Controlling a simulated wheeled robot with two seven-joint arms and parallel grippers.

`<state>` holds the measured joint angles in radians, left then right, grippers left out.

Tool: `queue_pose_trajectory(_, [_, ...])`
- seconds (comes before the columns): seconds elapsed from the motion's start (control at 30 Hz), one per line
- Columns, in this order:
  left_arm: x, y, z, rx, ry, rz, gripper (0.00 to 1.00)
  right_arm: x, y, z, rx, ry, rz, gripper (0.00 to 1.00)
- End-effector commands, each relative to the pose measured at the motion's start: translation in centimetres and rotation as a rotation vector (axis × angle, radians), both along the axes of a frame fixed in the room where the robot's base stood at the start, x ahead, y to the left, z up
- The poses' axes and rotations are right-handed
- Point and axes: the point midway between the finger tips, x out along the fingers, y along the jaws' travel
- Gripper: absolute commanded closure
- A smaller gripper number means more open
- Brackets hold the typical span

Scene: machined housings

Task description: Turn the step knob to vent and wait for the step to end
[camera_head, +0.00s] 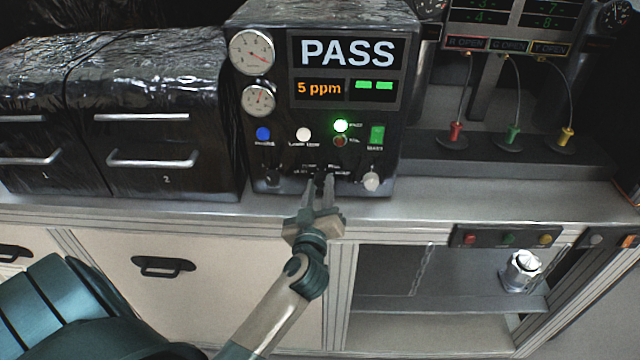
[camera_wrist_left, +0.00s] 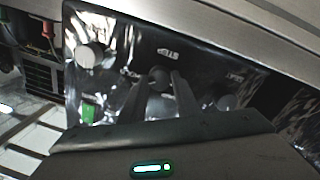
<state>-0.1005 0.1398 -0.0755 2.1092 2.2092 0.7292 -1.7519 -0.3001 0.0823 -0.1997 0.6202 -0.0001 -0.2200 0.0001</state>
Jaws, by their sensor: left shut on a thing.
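The test unit (camera_head: 345,130) stands on the bench; its screen (camera_head: 347,53) reads PASS, with "5 ppm" in orange below. The step knob (camera_head: 320,173) is a small dark knob low on the front panel, among small labels that I cannot read clearly in the head view. My left gripper (camera_head: 321,187) reaches up to it and is shut on it. The left wrist view shows the knob (camera_wrist_left: 158,75) between the two fingers (camera_wrist_left: 158,88), near a STEP label. The knob's pointer is hidden, so I cannot tell its setting. My right gripper is not in view.
A green lamp (camera_head: 341,126) is lit above a dark red one. A light grey knob (camera_head: 371,181) sits close right of the gripper, and a dark knob (camera_head: 271,172) to the left. Drawers (camera_head: 165,140) stand at left. The bench edge (camera_head: 230,212) runs below.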

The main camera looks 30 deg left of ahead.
Motion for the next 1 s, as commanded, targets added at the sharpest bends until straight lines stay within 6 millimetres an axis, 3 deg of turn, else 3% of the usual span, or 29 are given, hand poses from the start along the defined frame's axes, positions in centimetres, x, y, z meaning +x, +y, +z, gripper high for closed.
queue_pose_trajectory(0.4, [0.0, 0.0, 0.1, -0.316, -0.190, 0.000, 0.94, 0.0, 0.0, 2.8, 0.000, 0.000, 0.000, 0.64])
queue_pose_trajectory(1.0, [0.1, -0.1, -0.3, -0.804, -0.489, 0.001, 0.94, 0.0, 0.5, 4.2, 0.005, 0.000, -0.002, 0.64])
